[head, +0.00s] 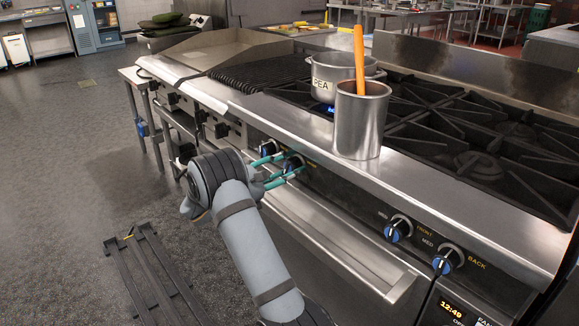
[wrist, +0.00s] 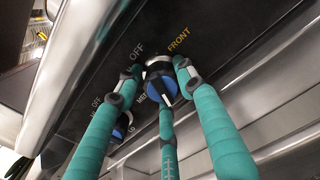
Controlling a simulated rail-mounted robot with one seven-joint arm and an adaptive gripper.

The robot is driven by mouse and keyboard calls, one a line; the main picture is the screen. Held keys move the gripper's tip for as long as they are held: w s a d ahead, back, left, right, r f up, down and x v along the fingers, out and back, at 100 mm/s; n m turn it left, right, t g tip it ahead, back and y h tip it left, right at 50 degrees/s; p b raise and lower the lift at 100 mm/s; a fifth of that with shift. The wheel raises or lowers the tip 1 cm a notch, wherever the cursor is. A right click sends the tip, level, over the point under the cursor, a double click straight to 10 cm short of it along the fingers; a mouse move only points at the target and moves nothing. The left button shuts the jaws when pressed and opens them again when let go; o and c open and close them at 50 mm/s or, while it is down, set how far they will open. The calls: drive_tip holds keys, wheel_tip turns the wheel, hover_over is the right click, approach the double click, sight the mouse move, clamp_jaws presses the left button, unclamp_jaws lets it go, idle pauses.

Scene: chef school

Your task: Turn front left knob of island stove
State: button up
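A black knob with a blue face (wrist: 158,88) sits on the stove's dark control panel, beside the labels OFF and FRONT in the wrist view. Its white pointer mark is toward the lower right there. My gripper (wrist: 157,70) has its teal fingertips on both sides of this knob, with a third finger below it; whether they touch it I cannot tell. In the head view my gripper (head: 274,167) is at the left pair of knobs on the stove front, partly covering them. A second blue knob (wrist: 122,124) is at the lower left in the wrist view, partly behind a finger.
Another knob pair (head: 398,230) is to the right. The oven handle (head: 335,240) juts out below.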

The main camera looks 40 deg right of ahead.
drive_tip(key=c, duration=0.6)
drive_tip(key=shift+o, duration=0.2)
drive_tip(key=shift+m, duration=0.3)
